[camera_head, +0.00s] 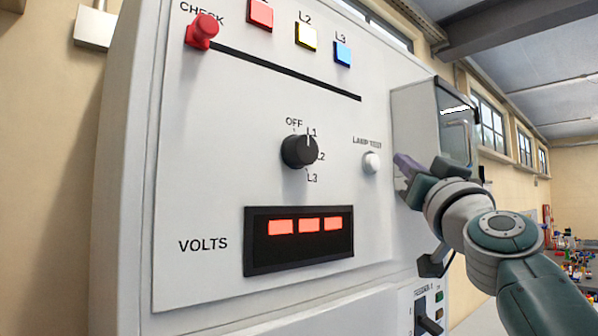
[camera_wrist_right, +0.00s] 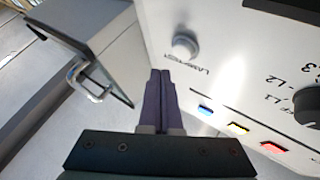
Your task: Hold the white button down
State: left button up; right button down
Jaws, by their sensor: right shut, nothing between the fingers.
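The white button (camera_head: 371,162) sits on the panel under the "LAMP TEST" label, right of the black rotary knob (camera_head: 299,151). It also shows in the right wrist view (camera_wrist_right: 185,47), above and to the right of the fingertips. My right gripper (camera_head: 402,170) is just right of the button in the head view, with a small gap showing between them. Its purple fingers (camera_wrist_right: 160,75) are shut together with nothing between them. Whether the fingertips touch the panel cannot be told. My left gripper is not in view.
A grey box with a glass front (camera_head: 440,115) sticks out from the panel beside my right gripper; its handle (camera_wrist_right: 88,85) shows in the wrist view. A red "CHECK" knob (camera_head: 202,31), three coloured lamps and a lit red "VOLTS" display (camera_head: 299,239) are on the panel.

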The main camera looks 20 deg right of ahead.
aim_at(374, 163)
jog(key=shift+w+a, duration=0.2)
jog(key=shift+w, duration=0.25)
jog(key=shift+w+a, duration=0.2)
jog(key=shift+w, duration=0.25)
dwell(1.2)
jog(key=shift+b, duration=0.3)
jog(key=shift+w+a, duration=0.15)
jog(key=shift+w, duration=0.25)
